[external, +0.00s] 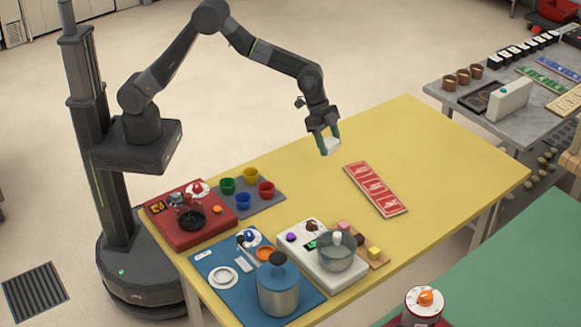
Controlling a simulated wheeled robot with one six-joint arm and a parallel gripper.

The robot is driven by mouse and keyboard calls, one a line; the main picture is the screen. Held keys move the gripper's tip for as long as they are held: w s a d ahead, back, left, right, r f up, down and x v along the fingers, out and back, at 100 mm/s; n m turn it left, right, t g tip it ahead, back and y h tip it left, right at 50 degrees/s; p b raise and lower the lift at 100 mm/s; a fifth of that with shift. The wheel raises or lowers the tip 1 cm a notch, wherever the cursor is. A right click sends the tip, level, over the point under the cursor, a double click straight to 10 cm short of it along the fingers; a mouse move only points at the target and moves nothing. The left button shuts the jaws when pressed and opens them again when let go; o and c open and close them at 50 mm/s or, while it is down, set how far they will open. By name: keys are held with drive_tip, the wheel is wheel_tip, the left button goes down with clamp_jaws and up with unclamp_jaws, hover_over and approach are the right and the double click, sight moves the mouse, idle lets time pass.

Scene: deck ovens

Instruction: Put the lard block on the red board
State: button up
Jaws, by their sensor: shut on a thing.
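My gripper (326,138) is shut on a small white block, the lard block (330,147), held in the air above the yellow table. The red board (376,189) lies flat on the table to the lower right of the gripper. It is a narrow red strip with pale markings and a light edge, and its top looks bare. The block is apart from the board, up and to its left in the picture. The exact height of the block over the table is hard to tell.
The yellow table (440,150) is clear around and to the right of the board. At its near left stand a red unit (180,236), a grey mat with several coloured cups, a blue tray with a steel pot (278,290), and a white scale-like unit with a glass bowl (335,252).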

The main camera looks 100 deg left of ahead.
drive_tip(key=n+p, duration=0.2)
hover_over(360, 174)
drive_tip(key=s, duration=0.2)
drive_tip(key=shift+t+y, duration=0.3)
drive_tip(key=shift+w+a+f+p, duration=0.15)
drive_tip(key=shift+f+p, duration=0.25)
drive_tip(key=shift+f, duration=2.15)
drive_tip(key=shift+w+a+f+p, duration=0.15)
drive_tip(key=shift+f+p, duration=0.25)
drive_tip(key=shift+f, duration=2.1)
drive_tip(key=o, duration=1)
drive_tip(key=shift+r, duration=0.25)
drive_tip(key=b+v, duration=0.2)
drive_tip(key=v, duration=1)
drive_tip(key=shift+f, duration=0.1)
